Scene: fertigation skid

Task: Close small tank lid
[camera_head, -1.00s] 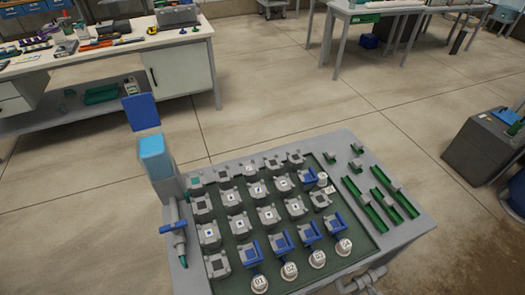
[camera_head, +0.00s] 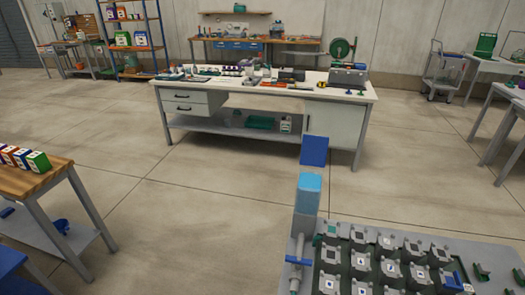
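The small tank (camera_head: 307,194) is a narrow upright box, light blue at the top and grey below, at the left edge of the grey skid (camera_head: 440,240). Its lid appears to be the dark blue square panel (camera_head: 314,151), which stands up above and behind the tank top. The lid looks open; how it joins the tank cannot be made out. A pipe with a blue-handled valve (camera_head: 298,261) is in front of the tank. My gripper is not in view.
Rows of grey square units (camera_head: 361,264) fill the skid right of the tank. A white workbench (camera_head: 190,93) with tools stands behind. A wooden table (camera_head: 40,182) with colored boxes is at the left. Open floor (camera_head: 190,210) lies between them.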

